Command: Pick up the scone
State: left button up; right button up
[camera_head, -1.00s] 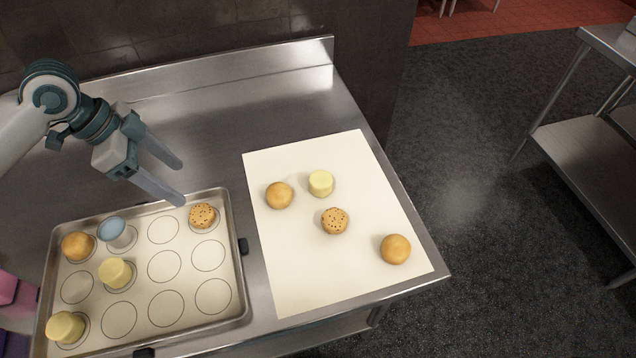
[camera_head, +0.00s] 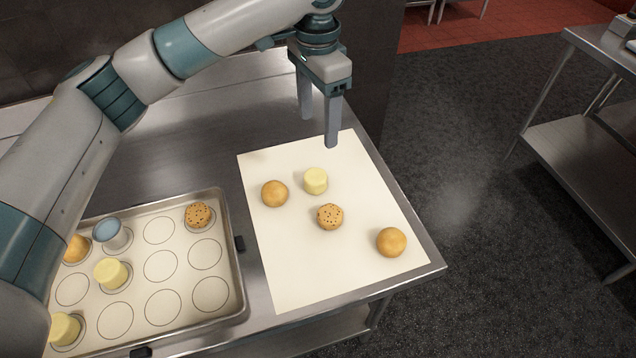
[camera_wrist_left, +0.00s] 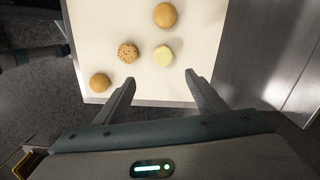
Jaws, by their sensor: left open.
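On the cream sheet (camera_head: 300,270) stands a short pale yellow cylinder (camera_head: 316,181), which may be the scone. It also shows in the left wrist view (camera_wrist_left: 162,56). A chip-studded round piece (camera_head: 330,216) and two smooth golden buns (camera_head: 275,194) (camera_head: 391,242) lie around it. The pictures do not settle which kind is called scone. My left gripper (camera_head: 319,130) is open and empty, pointing down above the sheet's far edge, behind the pale cylinder. In the left wrist view the cylinder lies beyond and between the fingertips (camera_wrist_left: 160,77).

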dwell(0.4)
pick_arm(q)
jog(key=p, duration=0.4)
send_over(318, 176)
notch_tip(318, 176, down, 12)
jog(key=shift+r, duration=0.25)
jog(key=shift+f, duration=0.35)
